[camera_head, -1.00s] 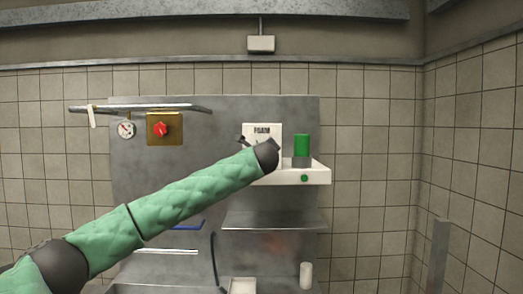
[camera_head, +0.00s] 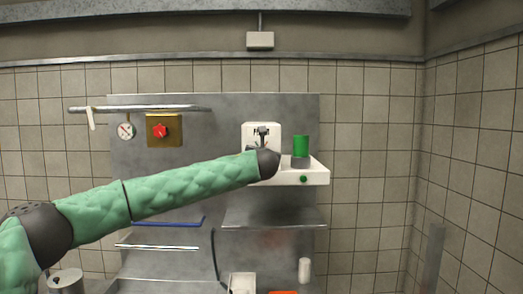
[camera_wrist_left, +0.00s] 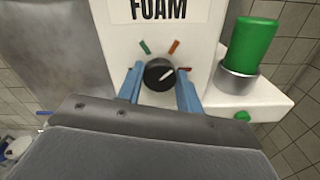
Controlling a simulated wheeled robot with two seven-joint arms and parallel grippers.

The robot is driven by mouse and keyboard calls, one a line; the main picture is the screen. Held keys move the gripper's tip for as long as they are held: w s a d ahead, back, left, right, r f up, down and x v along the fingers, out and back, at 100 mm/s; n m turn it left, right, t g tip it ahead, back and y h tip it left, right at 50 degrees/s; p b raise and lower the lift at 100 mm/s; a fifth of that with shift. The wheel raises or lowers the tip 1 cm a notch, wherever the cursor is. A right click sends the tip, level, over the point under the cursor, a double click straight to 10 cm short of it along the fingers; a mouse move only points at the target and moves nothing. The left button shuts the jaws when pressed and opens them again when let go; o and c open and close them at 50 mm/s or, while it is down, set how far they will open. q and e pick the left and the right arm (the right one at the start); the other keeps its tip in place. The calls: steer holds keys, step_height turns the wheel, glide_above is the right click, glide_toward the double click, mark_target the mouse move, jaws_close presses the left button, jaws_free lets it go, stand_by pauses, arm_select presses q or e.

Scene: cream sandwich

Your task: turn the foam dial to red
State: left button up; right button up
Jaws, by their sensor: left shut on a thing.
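The foam dial (camera_wrist_left: 154,70) is a round black knob with a white pointer line, on a white panel (camera_wrist_left: 190,22) labelled FOAM. Green (camera_wrist_left: 144,47), orange (camera_wrist_left: 174,46) and red (camera_wrist_left: 185,69) marks sit around it. The pointer aims up and right, between the orange and red marks. My left gripper (camera_wrist_left: 159,76) has its blue fingers on either side of the dial, shut on it. The right finger lies close under the red mark. In the head view the left gripper (camera_head: 263,134) is in front of the white FOAM panel (camera_head: 249,129), which hides the dial. My right gripper is out of view.
A green cylinder (camera_head: 301,146) stands in a grey holder on the white ledge (camera_head: 318,172), right of the dial, above a green button (camera_head: 303,179). A red knob (camera_head: 160,131) on a brass plate and a gauge (camera_head: 126,131) are at left. A metal shelf (camera_head: 285,221) is below.

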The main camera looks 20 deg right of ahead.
arm_select(q)
steer(key=shift+d+f+m+p, duration=0.1)
steer(key=shift+m+p, duration=0.9)
steer(key=shift+m, duration=1.1)
steer(key=shift+f+m+p, duration=0.1)
steer(key=shift+m+p, duration=0.9)
steer(key=shift+m, duration=1.1)
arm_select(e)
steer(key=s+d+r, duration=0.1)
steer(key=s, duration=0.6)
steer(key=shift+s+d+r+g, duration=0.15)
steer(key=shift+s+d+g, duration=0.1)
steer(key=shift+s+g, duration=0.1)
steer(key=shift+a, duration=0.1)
arm_select(q)
steer(key=o, duration=1)
steer(key=shift+r, duration=0.1)
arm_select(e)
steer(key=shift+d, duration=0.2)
